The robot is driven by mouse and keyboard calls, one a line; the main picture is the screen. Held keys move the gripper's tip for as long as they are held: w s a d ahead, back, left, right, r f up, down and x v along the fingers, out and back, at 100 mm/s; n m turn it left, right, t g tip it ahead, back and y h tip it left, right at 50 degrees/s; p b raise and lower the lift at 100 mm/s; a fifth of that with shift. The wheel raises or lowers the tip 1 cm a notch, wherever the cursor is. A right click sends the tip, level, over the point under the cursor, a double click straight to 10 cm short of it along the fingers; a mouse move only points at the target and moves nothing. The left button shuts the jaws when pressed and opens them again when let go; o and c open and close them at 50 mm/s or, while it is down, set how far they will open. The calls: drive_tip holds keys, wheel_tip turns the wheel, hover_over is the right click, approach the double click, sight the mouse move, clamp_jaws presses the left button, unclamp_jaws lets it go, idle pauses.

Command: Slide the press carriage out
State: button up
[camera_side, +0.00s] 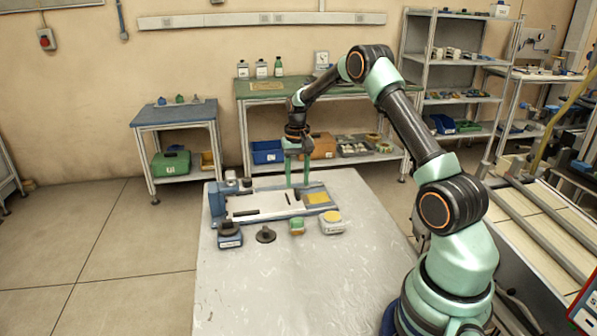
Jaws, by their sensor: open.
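The press (268,203) is a long blue base with a pale flat plate (262,206) on it, lying across the far part of the grey worktable. Blue and grey blocks (231,181) stand at its left end, and a yellow pad (317,198) is at its right end. I cannot tell for sure which part is the carriage. My gripper (297,183) points straight down over the right half of the press. Its two green fingers are open and apart, with nothing visible between them. Whether the fingertips touch the press is too small to tell.
Along the press's near side stand a dark block (230,237), a dark round knob-like piece (265,235), a small green piece with a yellowish top (297,227) and a pale block with a yellow top (332,222). The near worktable (290,290) is clear. Benches and shelves stand behind.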

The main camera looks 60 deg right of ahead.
sight(297, 190)
drive_tip(key=shift+f, duration=1.8)
clamp_jaws()
